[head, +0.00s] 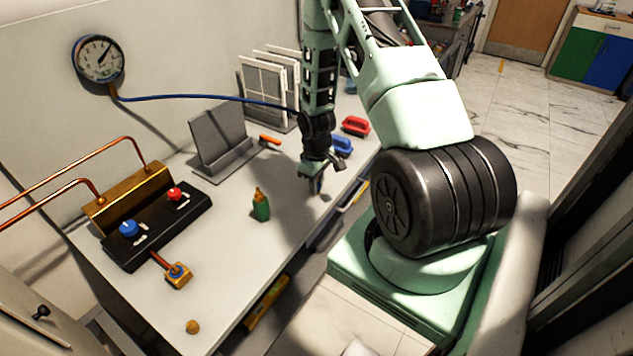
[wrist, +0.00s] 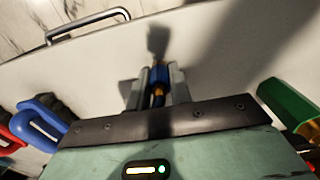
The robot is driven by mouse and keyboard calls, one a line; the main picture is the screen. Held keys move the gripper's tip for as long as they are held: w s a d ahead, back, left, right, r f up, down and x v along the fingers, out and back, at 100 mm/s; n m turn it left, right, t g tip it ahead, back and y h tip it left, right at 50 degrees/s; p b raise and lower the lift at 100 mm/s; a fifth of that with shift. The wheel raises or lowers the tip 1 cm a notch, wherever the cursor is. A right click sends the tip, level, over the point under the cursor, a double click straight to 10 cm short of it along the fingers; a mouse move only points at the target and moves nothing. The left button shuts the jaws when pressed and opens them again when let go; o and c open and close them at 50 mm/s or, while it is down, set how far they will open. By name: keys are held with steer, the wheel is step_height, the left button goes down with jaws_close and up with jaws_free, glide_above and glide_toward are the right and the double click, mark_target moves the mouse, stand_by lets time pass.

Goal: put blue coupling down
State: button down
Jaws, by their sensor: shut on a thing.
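My gripper (head: 318,182) is low over the right part of the bench, pointing down. In the head view the coupling is too small and shaded to make out clearly. A dark shadow lies on the bench beyond the fingertips. I cannot tell whether the coupling touches the bench top (head: 225,240).
A blue hose runs from the wall gauge (head: 98,60) behind my arm. A valve block (head: 155,225) is at left.

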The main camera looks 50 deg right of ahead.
steer(key=shift+f, duration=0.2)
steer(key=c, duration=1.3)
jaws_free()
steer(key=shift+o, duration=0.2)
